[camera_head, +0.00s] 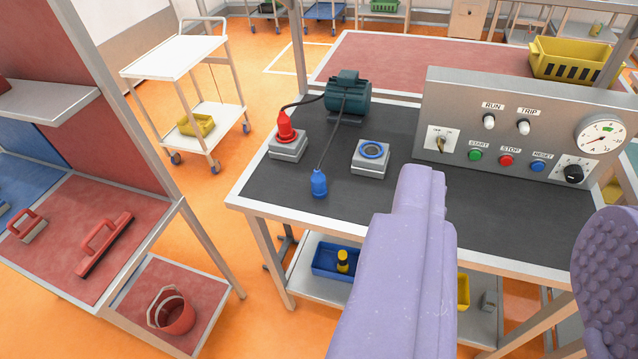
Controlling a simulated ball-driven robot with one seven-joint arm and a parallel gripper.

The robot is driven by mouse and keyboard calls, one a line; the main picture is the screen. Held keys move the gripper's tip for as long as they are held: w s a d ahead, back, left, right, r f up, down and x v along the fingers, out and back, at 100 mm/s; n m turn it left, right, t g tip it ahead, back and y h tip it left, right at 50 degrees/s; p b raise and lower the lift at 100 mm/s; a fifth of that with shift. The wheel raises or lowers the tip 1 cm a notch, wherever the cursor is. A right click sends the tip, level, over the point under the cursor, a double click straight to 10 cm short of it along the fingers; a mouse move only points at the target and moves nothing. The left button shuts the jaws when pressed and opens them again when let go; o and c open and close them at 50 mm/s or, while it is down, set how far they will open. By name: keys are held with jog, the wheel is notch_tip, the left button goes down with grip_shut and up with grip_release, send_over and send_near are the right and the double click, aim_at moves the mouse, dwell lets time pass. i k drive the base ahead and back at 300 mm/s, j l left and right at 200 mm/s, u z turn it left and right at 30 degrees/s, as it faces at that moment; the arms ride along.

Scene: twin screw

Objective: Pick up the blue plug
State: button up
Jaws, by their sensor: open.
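The blue plug (319,184) lies on the black mat of the workbench (262,185), near its front left edge. A dark cable runs from it up to the green motor (347,92). A grey socket box with a blue ring (371,157) sits to the right of the plug. The red plug (286,127) stands on another grey socket box (288,148) at the left. My gripper (520,215) shows as two purple fingers, wide apart and empty. The left finger stands in front of the bench, to the right of the blue plug and apart from it.
A control panel (520,135) with switches, buttons and a gauge stands at the bench's right. A lower shelf holds a blue bin (335,258). A red-topped shelf unit (75,220) stands at left, and a white trolley (175,55) behind it. The mat around the blue plug is clear.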

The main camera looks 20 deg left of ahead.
aim_at(319, 190)
jog(key=i+j+z, duration=0.1)
jog(key=i+j, duration=0.2)
jog(key=i+j+z, duration=0.1)
jog(key=i+j, duration=0.15)
jog(key=i+j+z, duration=0.1)
jog(key=i+j, duration=0.15)
jog(key=j, duration=0.25)
jog(key=i+j+z, duration=0.1)
jog(key=i+j, duration=0.15)
jog(key=j, duration=0.15)
jog(key=i+j+z, duration=0.1)
jog(key=i+j, duration=0.15)
jog(key=j, duration=0.15)
jog(key=i+j+z, duration=0.1)
jog(key=j, duration=0.3)
jog(key=i, duration=0.1)
